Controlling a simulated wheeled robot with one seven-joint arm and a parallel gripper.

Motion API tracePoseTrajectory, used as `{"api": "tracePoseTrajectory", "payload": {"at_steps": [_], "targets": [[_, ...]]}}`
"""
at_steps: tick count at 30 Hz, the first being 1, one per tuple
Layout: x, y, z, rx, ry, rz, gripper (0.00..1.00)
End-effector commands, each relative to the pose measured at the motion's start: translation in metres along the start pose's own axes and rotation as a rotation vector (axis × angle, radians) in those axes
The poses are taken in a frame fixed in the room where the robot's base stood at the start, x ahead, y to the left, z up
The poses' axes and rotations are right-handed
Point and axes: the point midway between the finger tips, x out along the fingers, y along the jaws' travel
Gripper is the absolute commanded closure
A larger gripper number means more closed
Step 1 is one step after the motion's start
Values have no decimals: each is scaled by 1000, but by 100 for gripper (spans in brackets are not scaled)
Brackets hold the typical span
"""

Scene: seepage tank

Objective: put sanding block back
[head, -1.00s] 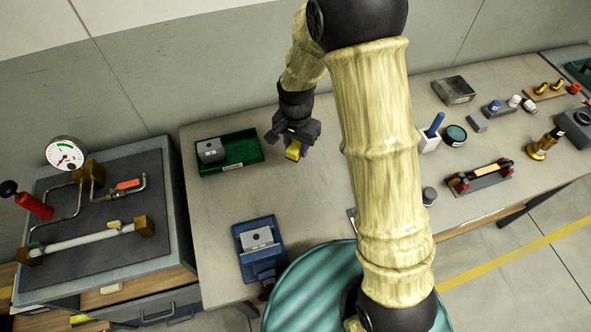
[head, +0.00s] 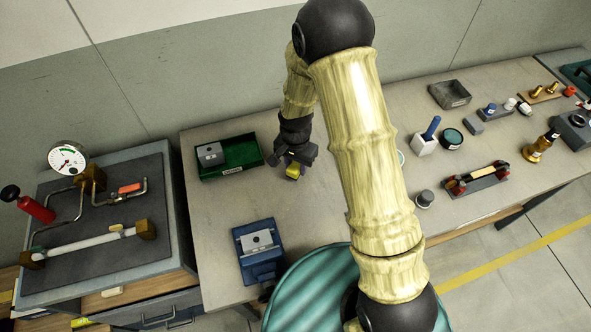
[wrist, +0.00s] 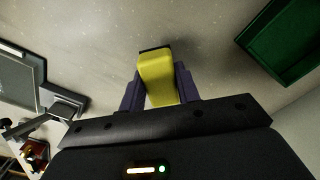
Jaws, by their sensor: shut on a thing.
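The sanding block is a yellow block with a dark edge, seen in the wrist view (wrist: 157,75) between my two fingers. It also shows small in the head view (head: 293,171). My gripper (wrist: 160,88) is shut on it. In the head view my gripper (head: 291,164) is over the table, just right of a green tray (head: 250,166). The block looks a little above the tabletop, but the exact gap is hard to tell. The green tray also shows at the upper right of the wrist view (wrist: 270,62).
A grey block (head: 210,154) lies in the tray's left part. A blue vise (head: 260,250) stands in front of it. A gauge rig (head: 95,220) is at the left. Several tools and an open grey box (head: 450,94) lie to the right. Tabletop between tray and vise is clear.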

Motion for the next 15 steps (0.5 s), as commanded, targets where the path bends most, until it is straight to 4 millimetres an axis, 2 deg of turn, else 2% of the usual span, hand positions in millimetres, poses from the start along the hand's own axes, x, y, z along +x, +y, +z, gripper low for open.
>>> {"api": "tracePoseTrajectory", "payload": {"at_steps": [6,15], "targets": [[28,1,0,1,-2,3,89],[32,0,0,1,1,-1,89]]}}
